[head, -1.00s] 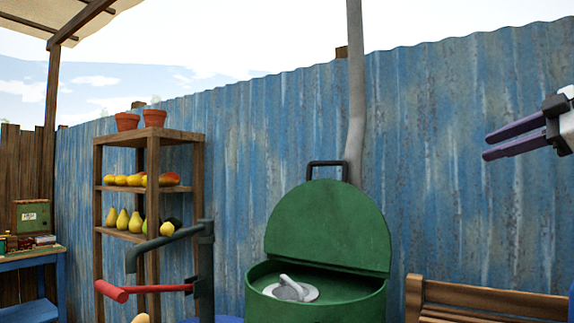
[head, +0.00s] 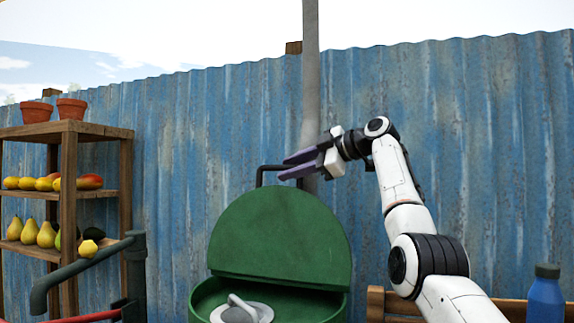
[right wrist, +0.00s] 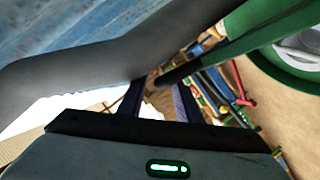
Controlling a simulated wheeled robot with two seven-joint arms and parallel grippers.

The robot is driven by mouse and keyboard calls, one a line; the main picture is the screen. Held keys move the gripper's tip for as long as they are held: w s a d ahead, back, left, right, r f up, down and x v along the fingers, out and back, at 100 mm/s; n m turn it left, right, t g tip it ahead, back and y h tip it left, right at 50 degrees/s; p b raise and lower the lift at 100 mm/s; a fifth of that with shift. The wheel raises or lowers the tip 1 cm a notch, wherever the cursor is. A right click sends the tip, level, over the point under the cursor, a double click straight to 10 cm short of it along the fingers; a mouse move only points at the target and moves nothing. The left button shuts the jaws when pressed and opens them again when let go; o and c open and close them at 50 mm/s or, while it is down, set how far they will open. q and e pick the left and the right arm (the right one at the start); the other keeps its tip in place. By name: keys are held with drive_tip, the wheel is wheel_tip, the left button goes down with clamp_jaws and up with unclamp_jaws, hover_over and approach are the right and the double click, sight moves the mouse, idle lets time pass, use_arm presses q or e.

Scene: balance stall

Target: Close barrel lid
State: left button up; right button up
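The green barrel (head: 205,302) stands at the bottom centre of the head view. Its half-round green lid (head: 280,238) is raised upright at the back, with a dark handle (head: 262,176) on its top edge. A grey lever-like fitting (head: 243,312) sits inside. My right gripper (head: 284,167) is at the handle's height, its purple fingers apart and pointing left across it. In the right wrist view the fingers (right wrist: 158,98) are apart, and the dark handle bar (right wrist: 180,73) shows near their tips. I cannot tell whether they touch. My left gripper is not in view.
A grey pipe (head: 310,70) runs up the blue corrugated wall (head: 450,130) close behind the lid. A pump (head: 90,265) stands left of the barrel, before a shelf (head: 68,150) of fruit. A bench (head: 375,305) and blue bottle (head: 546,297) are at right.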

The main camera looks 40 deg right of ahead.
drive_tip(key=shift+w+a+f, duration=0.15)
drive_tip(key=shift+w, duration=0.5)
clamp_jaws()
